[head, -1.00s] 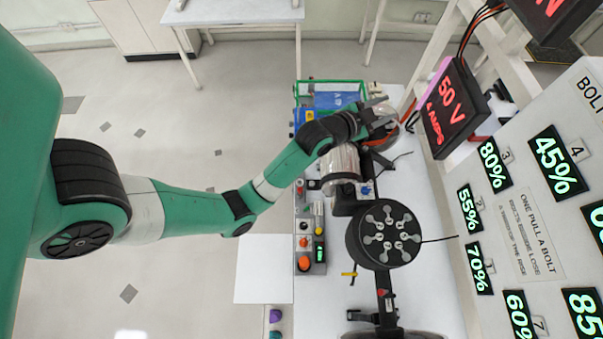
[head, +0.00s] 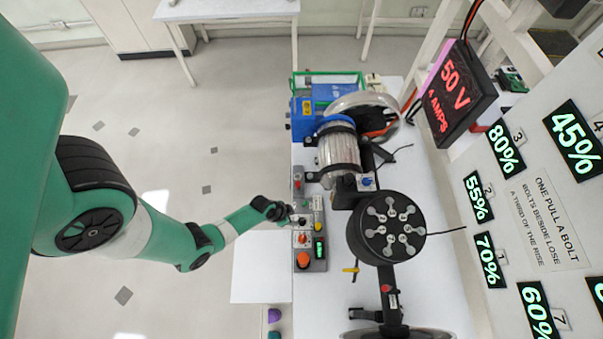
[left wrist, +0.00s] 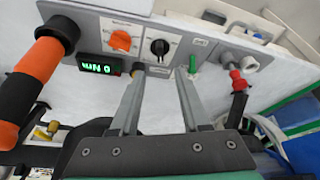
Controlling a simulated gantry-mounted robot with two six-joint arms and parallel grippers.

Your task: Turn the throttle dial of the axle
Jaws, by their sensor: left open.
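A grey control panel (head: 316,267) lies along the left edge of the white bench. It also fills the top of the left wrist view (left wrist: 205,48). It carries a black round dial (left wrist: 160,47) with a pale pointer and an orange dial (left wrist: 121,40); the orange dial also shows in the head view (head: 303,239). I cannot read which is labelled throttle. My left gripper (head: 296,218) is over the panel, open and empty. In the left wrist view its two fingers (left wrist: 160,74) point at the panel just below the black dial, apart from it. My right gripper is not in view.
A green display (left wrist: 100,65) reads 0 Nm beside an orange-and-black handle (left wrist: 34,76). A green switch (left wrist: 193,64) and a red knob (left wrist: 236,76) sit on the other side. The motor (head: 338,150) and bolted hub (head: 388,229) stand right of the panel.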

